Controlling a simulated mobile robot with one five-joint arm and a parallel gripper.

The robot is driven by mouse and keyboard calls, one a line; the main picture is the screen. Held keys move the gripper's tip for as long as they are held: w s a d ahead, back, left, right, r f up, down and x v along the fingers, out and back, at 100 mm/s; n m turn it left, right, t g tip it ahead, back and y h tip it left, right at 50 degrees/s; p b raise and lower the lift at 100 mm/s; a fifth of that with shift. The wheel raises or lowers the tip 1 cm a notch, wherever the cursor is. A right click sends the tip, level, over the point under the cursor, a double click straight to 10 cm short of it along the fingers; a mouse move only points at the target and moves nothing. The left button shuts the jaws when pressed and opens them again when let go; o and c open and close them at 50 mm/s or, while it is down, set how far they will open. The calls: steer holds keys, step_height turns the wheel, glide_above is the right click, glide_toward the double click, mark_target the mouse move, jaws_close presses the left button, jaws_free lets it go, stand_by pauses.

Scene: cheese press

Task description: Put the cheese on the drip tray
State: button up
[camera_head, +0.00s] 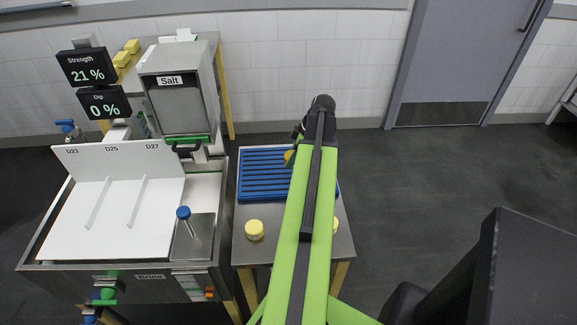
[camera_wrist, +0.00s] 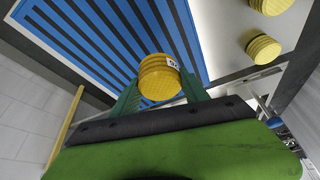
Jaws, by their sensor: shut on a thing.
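In the head view, a bit of this cheese (camera_head: 288,156) shows over the tray beside my arm, which hides the rest. I cannot tell whether the cheese touches the slats.
Two other yellow cheeses stand on the table in front of the tray, one at left (camera_head: 254,230) and one at right (camera_head: 336,225), partly behind my arm. The brine tank (camera_head: 205,190) with its white lid stands left of the table. A salt box (camera_head: 180,100) stands behind it.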

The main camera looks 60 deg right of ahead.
mark_target(286, 153)
steer(key=w+d+f, duration=0.1)
steer(key=w+d+f+b, duration=0.1)
steer(key=w, duration=0.1)
steer(key=w+d+f+b, duration=0.1)
steer(key=shift+w+f, duration=0.25)
steer(key=shift+w+d, duration=0.1)
steer(key=shift+w, duration=0.05)
step_height(286, 153, down, 4)
steer(key=b, duration=0.4)
steer(key=shift+f+b, duration=0.2)
steer(key=shift+b, duration=0.15)
steer(key=shift+r, duration=0.25)
steer(key=shift+f, duration=0.2)
steer(key=o, duration=1.5)
steer(key=shift+c, duration=0.2)
steer(key=shift+r, duration=0.1)
